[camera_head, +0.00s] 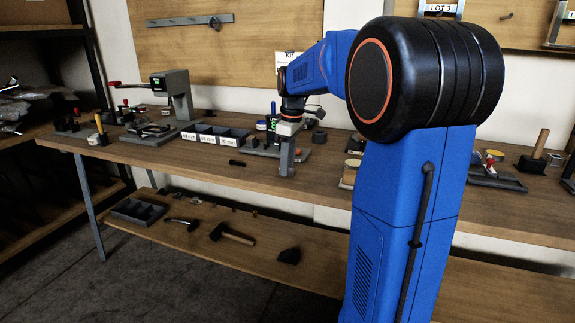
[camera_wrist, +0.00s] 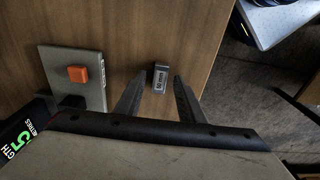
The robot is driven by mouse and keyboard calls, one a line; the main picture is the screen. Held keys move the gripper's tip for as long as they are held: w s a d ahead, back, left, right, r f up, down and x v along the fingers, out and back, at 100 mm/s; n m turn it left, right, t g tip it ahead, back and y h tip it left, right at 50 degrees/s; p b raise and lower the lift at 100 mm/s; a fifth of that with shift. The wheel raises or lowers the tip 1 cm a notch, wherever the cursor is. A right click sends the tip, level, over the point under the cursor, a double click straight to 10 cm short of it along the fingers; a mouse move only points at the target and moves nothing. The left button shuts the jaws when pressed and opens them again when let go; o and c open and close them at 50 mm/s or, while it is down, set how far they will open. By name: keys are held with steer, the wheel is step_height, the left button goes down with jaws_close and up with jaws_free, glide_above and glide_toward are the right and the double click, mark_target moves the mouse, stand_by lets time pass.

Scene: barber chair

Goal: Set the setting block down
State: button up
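The setting block is most likely the small grey block with a dark label (camera_wrist: 160,77) in the wrist view. It lies on the wooden bench top near its edge. My gripper (camera_wrist: 159,78) is open, with one finger to each side of the block and a visible gap on both sides. In the head view my gripper (camera_head: 287,170) points down over the bench near its front edge; I cannot make out the block there.
A grey plate with an orange block (camera_wrist: 78,74) is left of my gripper, beside a green-lit display (camera_wrist: 18,140). A labelled tray (camera_head: 215,138) and a dark short rod (camera_head: 237,162) lie left on the bench (camera_head: 190,163). The lower shelf (camera_head: 200,233) holds tools.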

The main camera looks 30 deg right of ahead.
mark_target(290, 170)
step_height(290, 170, up, 12)
steer(key=s+a+f+m+t, duration=0.1)
steer(key=s+a+f+m, duration=0.1)
steer(key=s+a+f, duration=0.35)
steer(key=s+a+f+m+t, duration=0.1)
steer(key=s+a+f+m, duration=0.1)
steer(key=s+a, duration=0.65)
steer(key=s+a+f+m+t, duration=0.2)
steer(key=s+f+m, duration=0.1)
steer(key=s+f, duration=0.9)
steer(key=s, duration=0.4)
steer(key=shift+f+m+h, duration=0.3)
steer(key=shift+f, duration=0.05)
